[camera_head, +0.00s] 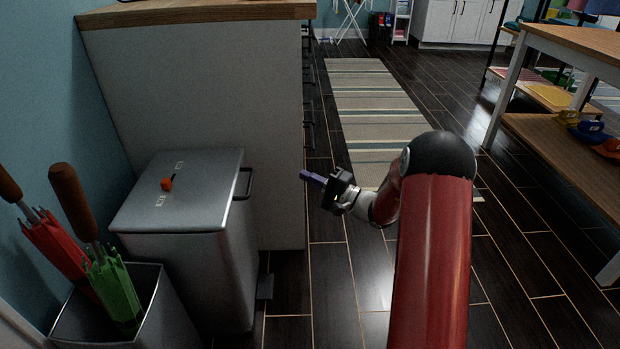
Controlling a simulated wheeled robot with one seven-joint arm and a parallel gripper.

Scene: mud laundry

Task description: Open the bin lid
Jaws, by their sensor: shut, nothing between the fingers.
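A grey metal bin (217,262) stands at the left against a cabinet side. Its flat lid (190,200) is shut. A dark handle (246,184) sticks out from the lid's right edge. A small orange piece (167,184) sits on top of the lid. My gripper (303,175) is to the right of the handle, apart from it, and points left toward it. Its fingers are shut and empty.
An umbrella stand (165,318) with a red umbrella (62,250) and a green umbrella (115,290) stands left of the bin. A dark pedal (265,287) juts from the bin's lower right. A wooden table (575,42) is at the right. The floor between is clear, with a striped rug (365,110) beyond.

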